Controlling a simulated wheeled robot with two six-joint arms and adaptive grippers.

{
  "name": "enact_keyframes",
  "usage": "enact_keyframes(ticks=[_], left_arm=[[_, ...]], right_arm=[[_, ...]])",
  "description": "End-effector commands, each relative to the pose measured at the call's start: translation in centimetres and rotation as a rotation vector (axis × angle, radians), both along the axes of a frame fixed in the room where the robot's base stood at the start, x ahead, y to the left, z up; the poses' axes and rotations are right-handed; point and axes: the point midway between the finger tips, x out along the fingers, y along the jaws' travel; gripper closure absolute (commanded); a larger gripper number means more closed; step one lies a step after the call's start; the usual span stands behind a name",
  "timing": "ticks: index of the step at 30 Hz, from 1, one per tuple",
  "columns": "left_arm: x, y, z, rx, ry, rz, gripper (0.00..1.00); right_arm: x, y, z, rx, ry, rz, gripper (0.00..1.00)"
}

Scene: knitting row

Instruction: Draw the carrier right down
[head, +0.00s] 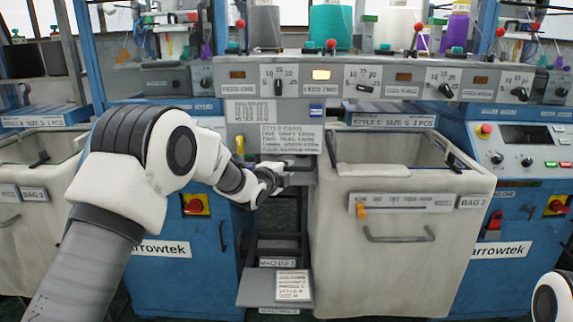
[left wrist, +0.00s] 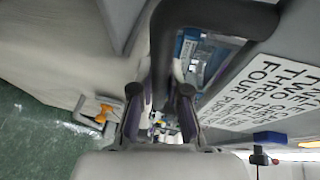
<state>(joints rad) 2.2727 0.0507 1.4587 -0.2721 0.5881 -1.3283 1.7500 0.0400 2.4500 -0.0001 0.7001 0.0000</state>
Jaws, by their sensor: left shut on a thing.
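My left gripper (head: 276,177) is at the middle of the machine front, just below the printed style card and left of the BAG 2 bin. In the left wrist view its two fingers (left wrist: 161,100) close on a dark, bent handle (left wrist: 222,14). The handle appears to be the carrier's; in the head view its grey end (head: 299,166) shows just beyond the fingers. The gripper hides most of the carrier, so its full shape cannot be told. My right gripper is out of view.
A dial panel (head: 345,77) runs above the gripper. Below it are a dark recess and a low step (head: 255,288).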

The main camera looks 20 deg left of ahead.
Motion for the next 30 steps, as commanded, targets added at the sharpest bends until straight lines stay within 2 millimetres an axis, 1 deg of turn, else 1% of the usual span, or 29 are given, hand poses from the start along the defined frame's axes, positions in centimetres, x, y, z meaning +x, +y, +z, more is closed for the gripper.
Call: enact_keyframes(ticks=[1, 6, 12, 15, 21, 30], left_arm=[[-0.2, 0.0, -2.6, 0.001, 0.019, 0.000, 1.00], [-0.2, 0.0, -5.8, 0.000, 0.019, 0.000, 1.00], [-0.2, 0.0, -9.0, 0.001, 0.019, 0.000, 1.00], [-0.2, 0.0, -10.2, 0.001, 0.018, 0.000, 1.00], [-0.2, 0.0, -11.7, 0.002, 0.017, 0.000, 1.00], [-0.2, 0.0, -12.3, 0.001, 0.017, 0.000, 1.00]], right_arm=[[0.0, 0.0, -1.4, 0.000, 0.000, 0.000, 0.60], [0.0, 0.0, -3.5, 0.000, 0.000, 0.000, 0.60], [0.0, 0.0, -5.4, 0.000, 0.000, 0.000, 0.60], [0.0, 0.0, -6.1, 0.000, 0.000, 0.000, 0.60], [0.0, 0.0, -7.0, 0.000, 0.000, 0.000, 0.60], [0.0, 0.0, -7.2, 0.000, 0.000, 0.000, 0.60]])
